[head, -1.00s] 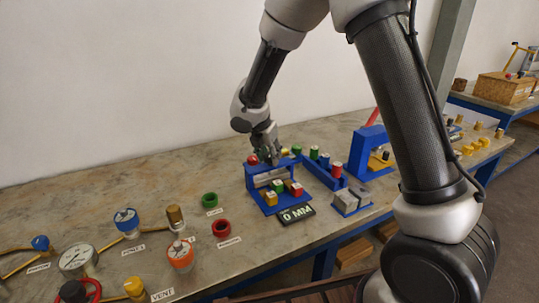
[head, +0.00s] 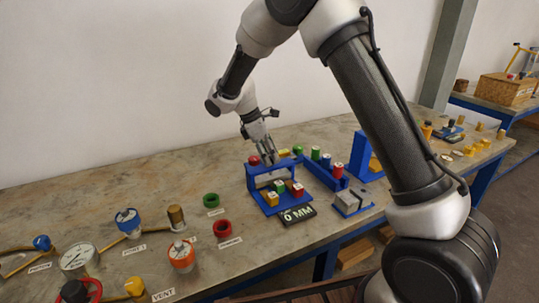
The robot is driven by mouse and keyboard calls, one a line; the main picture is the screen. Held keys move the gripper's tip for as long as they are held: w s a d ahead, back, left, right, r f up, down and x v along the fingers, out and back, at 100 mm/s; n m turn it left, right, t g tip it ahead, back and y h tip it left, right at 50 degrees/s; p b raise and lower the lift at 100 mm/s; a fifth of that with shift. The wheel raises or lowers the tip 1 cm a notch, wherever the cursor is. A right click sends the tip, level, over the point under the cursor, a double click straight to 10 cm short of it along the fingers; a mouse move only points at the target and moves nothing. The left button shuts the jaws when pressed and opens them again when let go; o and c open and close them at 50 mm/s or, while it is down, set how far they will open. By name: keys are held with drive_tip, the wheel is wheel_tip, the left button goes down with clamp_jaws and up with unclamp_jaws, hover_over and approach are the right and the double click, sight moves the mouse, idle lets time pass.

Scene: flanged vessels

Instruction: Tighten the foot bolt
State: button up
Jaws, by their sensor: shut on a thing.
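My gripper (head: 268,154) is at the back of a blue stand (head: 266,201), pointing down and tilted. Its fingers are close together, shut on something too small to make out. A red knob (head: 254,160) sits at the stand's left end, just left of the fingers. Several coloured pieces stand on the stand's front plate. A dark sign (head: 297,215) reading in MM lies in front; its digit is hard to read. I cannot tell which part is the foot bolt.
A blue rack (head: 325,178) with coloured pieces stands right of the stand. Grey blocks (head: 349,201) lie in front of it. A pressure gauge (head: 77,258), valves and red and green rings occupy the left.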

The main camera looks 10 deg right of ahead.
drive_tip(key=m, duration=0.2)
drive_tip(key=m+g, duration=0.1)
drive_tip(key=m, duration=0.1)
drive_tip(key=shift+w+m+g+y, duration=0.15)
drive_tip(key=shift+m+g+y, duration=0.15)
drive_tip(key=shift+y, duration=0.1)
drive_tip(key=m+g+y, duration=0.1)
drive_tip(key=m, duration=0.3)
drive_tip(key=shift+d+m, duration=0.15)
drive_tip(key=shift+m, duration=0.15)
drive_tip(key=m, duration=0.2)
drive_tip(key=m+g+y, duration=0.1)
drive_tip(key=m, duration=0.1)
drive_tip(key=shift+w+d+m+y, duration=0.1)
drive_tip(key=shift+m+y, duration=0.2)
drive_tip(key=shift+m+g+y, duration=0.3)
drive_tip(key=shift+m+y, duration=0.6)
drive_tip(key=shift+m, duration=1.4)
drive_tip(key=o, duration=1)
drive_tip(key=v, duration=1.2)
